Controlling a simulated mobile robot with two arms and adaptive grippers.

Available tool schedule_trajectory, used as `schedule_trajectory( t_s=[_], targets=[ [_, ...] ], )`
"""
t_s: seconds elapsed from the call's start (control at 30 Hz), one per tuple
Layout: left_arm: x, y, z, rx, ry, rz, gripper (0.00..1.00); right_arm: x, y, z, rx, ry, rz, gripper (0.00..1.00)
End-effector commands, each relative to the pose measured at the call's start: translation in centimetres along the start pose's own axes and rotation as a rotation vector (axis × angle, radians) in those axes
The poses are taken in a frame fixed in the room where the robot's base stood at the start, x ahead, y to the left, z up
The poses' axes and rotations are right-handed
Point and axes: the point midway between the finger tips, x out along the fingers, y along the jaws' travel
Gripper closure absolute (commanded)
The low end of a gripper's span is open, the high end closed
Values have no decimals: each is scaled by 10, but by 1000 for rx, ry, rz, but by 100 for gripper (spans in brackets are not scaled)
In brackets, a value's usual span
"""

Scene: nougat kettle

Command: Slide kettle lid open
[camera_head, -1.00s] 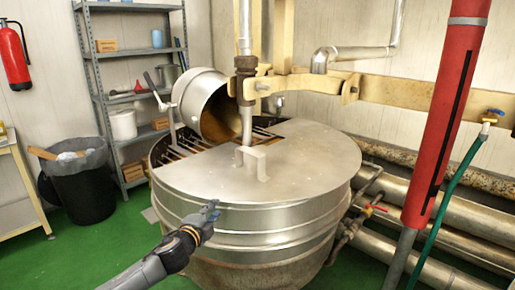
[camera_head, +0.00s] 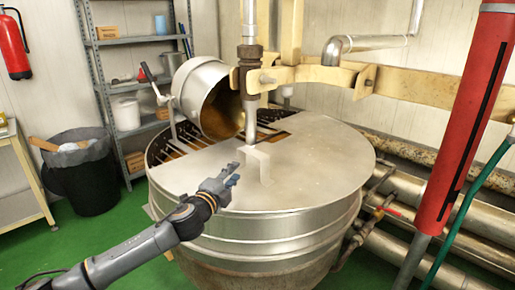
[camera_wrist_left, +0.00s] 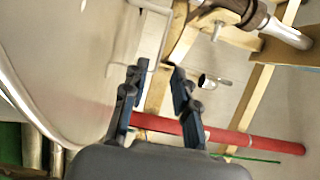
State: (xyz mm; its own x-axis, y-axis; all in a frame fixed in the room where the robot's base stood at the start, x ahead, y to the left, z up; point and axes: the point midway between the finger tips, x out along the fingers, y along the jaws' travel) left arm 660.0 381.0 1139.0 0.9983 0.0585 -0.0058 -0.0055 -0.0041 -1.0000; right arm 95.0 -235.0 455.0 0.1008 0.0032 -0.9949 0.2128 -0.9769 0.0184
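The kettle (camera_head: 255,240) is a large round metal vessel with a flat grey lid (camera_head: 320,160) over most of its top. An upright handle (camera_head: 260,165) stands on the lid near the middle. My left gripper (camera_head: 232,174) is above the lid, just left of and in front of the handle. In the left wrist view the gripper (camera_wrist_left: 160,75) has its two fingers apart with nothing clearly between them. The lid (camera_wrist_left: 60,60) fills the left of that view. Whether a finger touches the handle cannot be told. My right gripper is not in view.
A tilted metal drum (camera_head: 207,98) and a vertical shaft (camera_head: 250,90) stand over the kettle's back. A beige beam (camera_head: 420,90) crosses behind it. A red column (camera_head: 470,120) and pipes (camera_head: 400,240) stand at the right. A bin (camera_head: 80,175) and shelf (camera_head: 130,45) stand left.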

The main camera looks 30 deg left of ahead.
Motion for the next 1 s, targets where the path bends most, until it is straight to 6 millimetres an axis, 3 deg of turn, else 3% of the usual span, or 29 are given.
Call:
schedule_trajectory(
  t_s=[0.27,0.57,1.0],
  targets=[
    [15,-5,0,1,-2,-5,72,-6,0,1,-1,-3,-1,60],
    [65,-5,0,1,-1,-4,72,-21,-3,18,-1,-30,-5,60],
    [125,-3,0,2,-1,-4,72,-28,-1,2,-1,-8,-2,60]
  ],
)
